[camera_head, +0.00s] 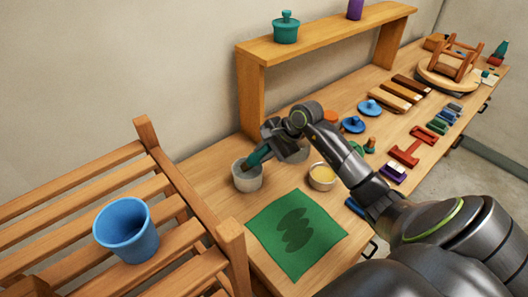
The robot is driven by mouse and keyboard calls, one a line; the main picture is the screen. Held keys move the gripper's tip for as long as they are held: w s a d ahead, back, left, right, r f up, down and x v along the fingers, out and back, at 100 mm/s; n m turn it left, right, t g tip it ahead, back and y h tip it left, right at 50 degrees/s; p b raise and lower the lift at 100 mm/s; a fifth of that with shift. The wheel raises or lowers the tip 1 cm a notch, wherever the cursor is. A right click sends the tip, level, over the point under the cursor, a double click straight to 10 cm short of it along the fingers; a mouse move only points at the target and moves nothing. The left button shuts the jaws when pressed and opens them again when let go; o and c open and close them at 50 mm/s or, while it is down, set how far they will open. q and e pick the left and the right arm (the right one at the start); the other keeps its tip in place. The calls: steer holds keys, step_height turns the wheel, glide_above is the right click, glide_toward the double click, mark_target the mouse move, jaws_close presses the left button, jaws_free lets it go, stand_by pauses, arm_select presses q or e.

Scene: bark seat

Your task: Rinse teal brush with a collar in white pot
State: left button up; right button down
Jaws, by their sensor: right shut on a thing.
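The white pot (247,179) stands on the workbench, left of the middle of the view. The teal brush (259,156) is tilted in my right gripper (268,148), and its lower end is at or inside the pot's mouth. The collar and bristles cannot be made out at this size. My right gripper is shut on the brush just above the pot. My left gripper is not in view.
A small bowl with yellowish contents (321,176) stands right of the pot, and a green cloth (296,258) lies in front. A blue cup (126,231) sits on a slatted wooden seat (190,237). A wooden shelf (335,33) rises behind.

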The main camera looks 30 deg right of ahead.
steer(key=shift+s+f+b, duration=0.1)
steer(key=shift+f+b, duration=0.05)
steer(key=shift+b, duration=0.2)
stand_by(0.9)
stand_by(0.5)
steer(key=shift+r+p, duration=0.35)
steer(key=shift+r, duration=0.6)
steer(key=shift+r+p, duration=0.6)
steer(key=shift+r, duration=2)
